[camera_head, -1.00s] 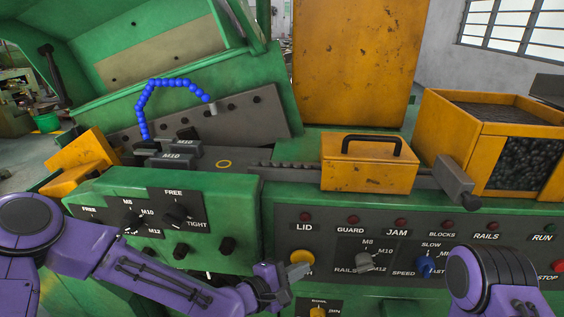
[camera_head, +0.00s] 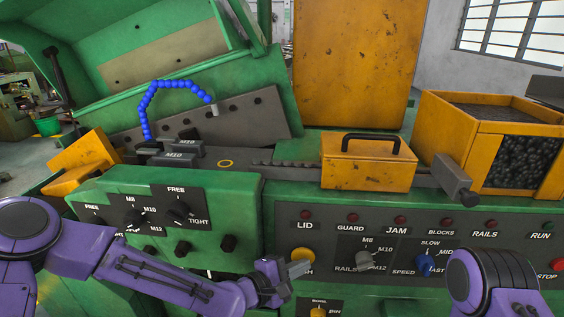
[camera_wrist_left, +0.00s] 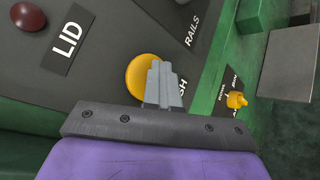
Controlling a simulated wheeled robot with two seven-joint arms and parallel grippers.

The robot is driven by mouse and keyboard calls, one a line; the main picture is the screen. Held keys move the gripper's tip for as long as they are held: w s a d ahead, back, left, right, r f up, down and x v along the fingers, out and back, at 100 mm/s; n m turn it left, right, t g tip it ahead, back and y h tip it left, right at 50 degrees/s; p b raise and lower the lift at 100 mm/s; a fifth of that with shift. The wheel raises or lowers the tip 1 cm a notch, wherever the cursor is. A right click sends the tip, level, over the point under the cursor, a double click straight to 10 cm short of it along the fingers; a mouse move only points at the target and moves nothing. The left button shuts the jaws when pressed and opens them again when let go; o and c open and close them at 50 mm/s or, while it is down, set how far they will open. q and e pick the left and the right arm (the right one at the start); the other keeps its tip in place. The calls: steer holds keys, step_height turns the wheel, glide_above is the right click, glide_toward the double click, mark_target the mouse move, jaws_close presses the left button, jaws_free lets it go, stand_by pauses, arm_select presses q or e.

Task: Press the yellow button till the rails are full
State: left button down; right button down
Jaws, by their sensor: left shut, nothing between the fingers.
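The yellow button (camera_head: 304,257) is a round knob on the dark front panel, under the LID lamp. My left gripper (camera_head: 299,269) is shut and empty, its tips at the button's lower edge. In the left wrist view the shut fingers (camera_wrist_left: 166,82) overlap the right part of the yellow button (camera_wrist_left: 142,72); I cannot tell whether they touch it. The rail (camera_head: 285,166) runs left from the yellow box with a black handle, with a row of small dark pieces along it. The box hides part of the rail. My right gripper is out of view.
The RAILS lamp (camera_head: 491,223) and its neighbours look dark red and unlit. A yellow bin (camera_head: 482,135) holds dark pieces.

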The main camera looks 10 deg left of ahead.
arm_select(q)
steer(key=shift+w+a+r+t, duration=0.2)
steer(key=shift+w+a+t, duration=0.1)
steer(key=shift+w+a, duration=0.25)
steer(key=s, duration=0.3)
steer(key=s+f, duration=0.1)
steer(key=shift+s+d, duration=0.3)
steer(key=shift+d, duration=0.1)
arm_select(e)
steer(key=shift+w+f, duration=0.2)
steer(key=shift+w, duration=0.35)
arm_select(q)
steer(key=shift+a, duration=0.1)
